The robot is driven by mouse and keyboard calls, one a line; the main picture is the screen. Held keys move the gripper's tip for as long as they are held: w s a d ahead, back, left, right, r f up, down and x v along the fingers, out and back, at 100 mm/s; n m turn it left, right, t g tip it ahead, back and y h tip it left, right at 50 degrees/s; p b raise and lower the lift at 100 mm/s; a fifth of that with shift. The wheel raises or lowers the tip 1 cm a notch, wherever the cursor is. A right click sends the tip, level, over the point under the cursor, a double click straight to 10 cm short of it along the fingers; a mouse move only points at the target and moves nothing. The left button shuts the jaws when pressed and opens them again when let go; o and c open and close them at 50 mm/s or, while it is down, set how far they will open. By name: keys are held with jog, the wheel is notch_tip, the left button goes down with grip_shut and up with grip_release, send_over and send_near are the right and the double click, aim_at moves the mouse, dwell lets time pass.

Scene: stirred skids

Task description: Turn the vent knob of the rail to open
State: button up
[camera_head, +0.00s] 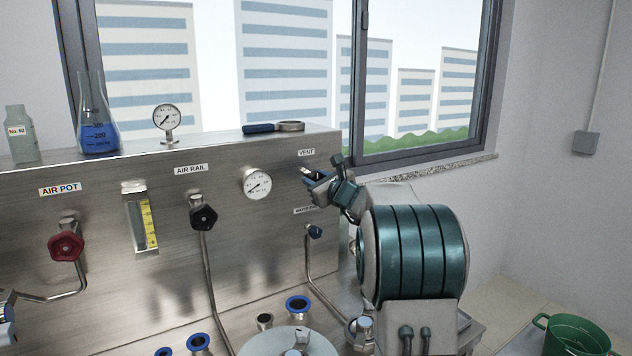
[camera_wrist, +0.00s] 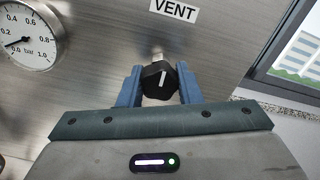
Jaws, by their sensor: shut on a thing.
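The vent knob (camera_wrist: 158,81) is a small black knob with a white pointer line, on the metal panel under the VENT label (camera_wrist: 175,10). In the wrist view its line points up and slightly right. My gripper (camera_wrist: 157,87) has its blue fingers on either side of the knob and is shut on it. In the head view my gripper (camera_head: 314,181) reaches the panel from the right, just below the VENT label, and hides most of the knob.
A round gauge (camera_head: 257,184) is left of the vent knob. The black air rail knob (camera_head: 203,217) and red air pot knob (camera_head: 66,246) are further left.

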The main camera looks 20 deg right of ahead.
jog(key=n+b, duration=0.2)
jog(key=b, duration=0.1)
jog(key=n+b, duration=0.2)
jog(key=b, duration=0.2)
jog(key=shift+f, duration=0.4)
jog(key=n+b, duration=0.6)
jog(key=b, duration=0.1)
jog(key=shift+r, duration=0.15)
jog(key=n+b, duration=0.5)
jog(key=n, duration=0.1)
jog(key=n+b, duration=0.1)
jog(key=n, duration=0.1)
jog(key=n+b, duration=0.2)
jog(key=n, duration=0.1)
jog(key=shift+r+n, duration=0.2)
jog(key=shift+n, duration=0.1)
jog(key=o, duration=1)
jog(key=shift+r, duration=0.1)
jog(key=shift+s, duration=0.1)
